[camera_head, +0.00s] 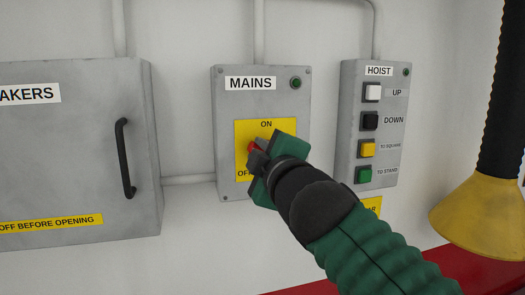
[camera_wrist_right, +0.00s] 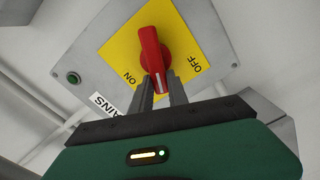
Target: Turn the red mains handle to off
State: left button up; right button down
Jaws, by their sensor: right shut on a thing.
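The red mains handle (camera_head: 253,147) is mostly hidden behind my right gripper (camera_head: 258,154) in the head view. It sits on a yellow plate (camera_head: 245,130) on the grey MAINS box (camera_head: 225,110). ON is at the plate's top and OFF, partly covered, at its lower left. In the right wrist view the red handle (camera_wrist_right: 152,50) shows clearly, with the right gripper's fingers (camera_wrist_right: 161,88) on both sides of its near end. The gripper is shut on it. The handle's white mark lies between the ON and OFF labels. My left gripper is out of view.
A grey breakers cabinet (camera_head: 80,150) with a black handle (camera_head: 124,158) stands at left. The HOIST box (camera_head: 347,135) with several buttons is close at right. A yellow cone-shaped thing (camera_head: 480,220) hangs at far right. The wall between the boxes is bare apart from pipes.

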jog(key=n, duration=0.1)
jog(key=f+n, duration=0.1)
jog(key=n, duration=0.2)
jog(key=shift+a+f+n, duration=0.1)
jog(key=shift+f+n, duration=0.15)
jog(key=shift+n, duration=0.05)
dwell(0.5)
jog(key=c, duration=1.5)
grip_release()
jog(key=shift+o, duration=1.1)
jog(key=shift+w, duration=0.25)
jog(key=shift+a, duration=0.1)
